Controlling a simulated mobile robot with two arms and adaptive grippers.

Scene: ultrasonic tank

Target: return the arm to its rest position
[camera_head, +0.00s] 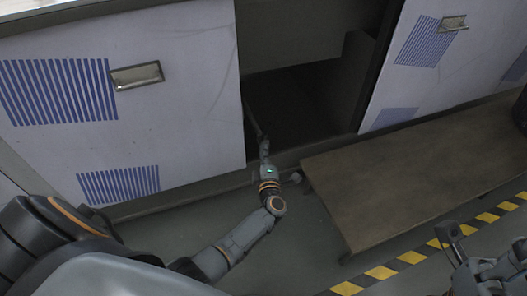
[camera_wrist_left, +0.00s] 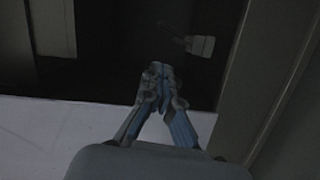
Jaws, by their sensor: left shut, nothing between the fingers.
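My left arm reaches from the lower left to the dark opening between the pale panels. Its left gripper (camera_head: 264,143) is at the opening, just past the sill. In the left wrist view the two fingers of this gripper (camera_wrist_left: 157,72) meet at their tips, with nothing between them. A small tool with a pale, flat end (camera_wrist_left: 201,46) and a thin dark handle shows in the dark interior beyond the fingertips, apart from them.
A pale panel with blue slats and a handle (camera_head: 137,75) stands left of the opening; a similar panel (camera_head: 425,60) is on the right. A low brown bench or platform (camera_head: 415,165) lies right of my left arm. Yellow-black floor tape (camera_head: 412,257) runs in front.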

